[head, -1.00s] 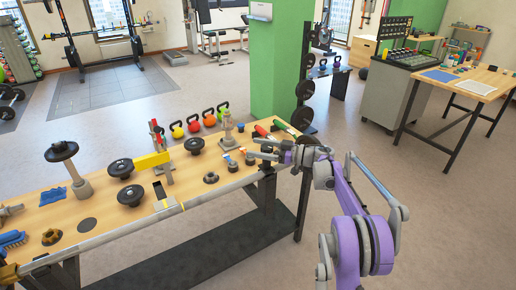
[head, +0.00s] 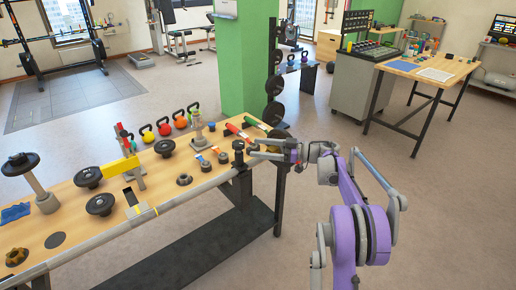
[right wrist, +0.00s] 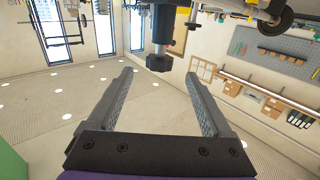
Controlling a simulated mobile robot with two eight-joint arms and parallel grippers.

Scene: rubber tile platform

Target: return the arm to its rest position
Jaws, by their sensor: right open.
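My right arm, purple and grey, comes in from the lower right in the head view. Its gripper (head: 254,151) is at the right end of the wooden workbench (head: 92,228). In the right wrist view the two jaws (right wrist: 160,103) stand wide apart with nothing held between them. A dark stubby piece (head: 238,152) stands at the bench's right end, just left of the gripper. A dark hex-ended piece also shows beyond the jaws in the wrist view (right wrist: 158,62). My left gripper is not in view.
The bench bears several weights, a pedestal with a black disc (head: 22,163), a yellow block (head: 121,167) and red and green handled tools (head: 240,131). A green pillar (head: 246,65) stands behind it. Another table (head: 435,71) is at the back right. Floor between is clear.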

